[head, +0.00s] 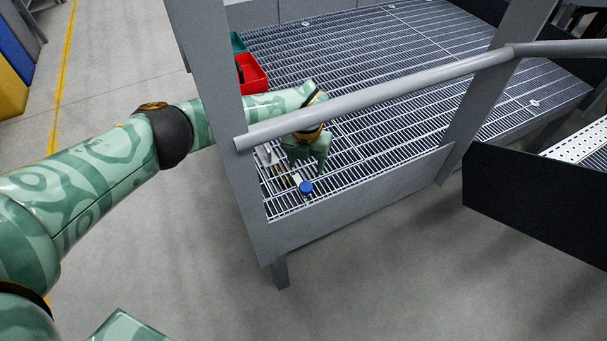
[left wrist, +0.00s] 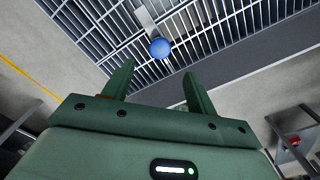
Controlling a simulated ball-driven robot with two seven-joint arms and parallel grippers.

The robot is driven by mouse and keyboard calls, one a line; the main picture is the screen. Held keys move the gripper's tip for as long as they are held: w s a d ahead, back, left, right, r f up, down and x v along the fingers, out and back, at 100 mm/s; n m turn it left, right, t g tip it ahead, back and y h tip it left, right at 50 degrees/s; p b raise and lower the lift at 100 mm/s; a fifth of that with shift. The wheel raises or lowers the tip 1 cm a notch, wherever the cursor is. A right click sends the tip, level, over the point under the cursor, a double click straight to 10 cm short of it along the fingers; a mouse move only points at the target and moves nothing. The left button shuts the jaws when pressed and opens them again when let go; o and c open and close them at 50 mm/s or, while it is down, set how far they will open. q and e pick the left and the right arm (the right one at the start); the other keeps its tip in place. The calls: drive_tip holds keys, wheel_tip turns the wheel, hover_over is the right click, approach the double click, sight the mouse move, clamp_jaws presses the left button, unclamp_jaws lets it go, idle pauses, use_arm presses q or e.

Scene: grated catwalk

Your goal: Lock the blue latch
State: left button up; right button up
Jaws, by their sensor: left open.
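The blue latch shows as a round blue knob (head: 306,187) on the catwalk, just inside the front kick plate. In the left wrist view the blue knob (left wrist: 159,47) lies beyond the fingertips, beside a pale bar. My left gripper (head: 312,168) hangs under the grey rail, close above the knob. In the left wrist view its two green fingers (left wrist: 158,82) are spread apart with nothing between them. I cannot tell from these views whether the latch is locked. My right gripper is in neither view.
A grey handrail (head: 400,88) crosses over my left wrist between two grey posts (head: 217,90). The grated deck (head: 380,60) is mostly clear. A red bin (head: 252,74) stands at its back left. A grey kick plate (head: 360,205) edges the front. A black panel (head: 530,205) stands at right.

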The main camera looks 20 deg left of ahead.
use_arm(q)
wheel_tip(320, 180, up, 7)
drive_tip(key=p, duration=0.2)
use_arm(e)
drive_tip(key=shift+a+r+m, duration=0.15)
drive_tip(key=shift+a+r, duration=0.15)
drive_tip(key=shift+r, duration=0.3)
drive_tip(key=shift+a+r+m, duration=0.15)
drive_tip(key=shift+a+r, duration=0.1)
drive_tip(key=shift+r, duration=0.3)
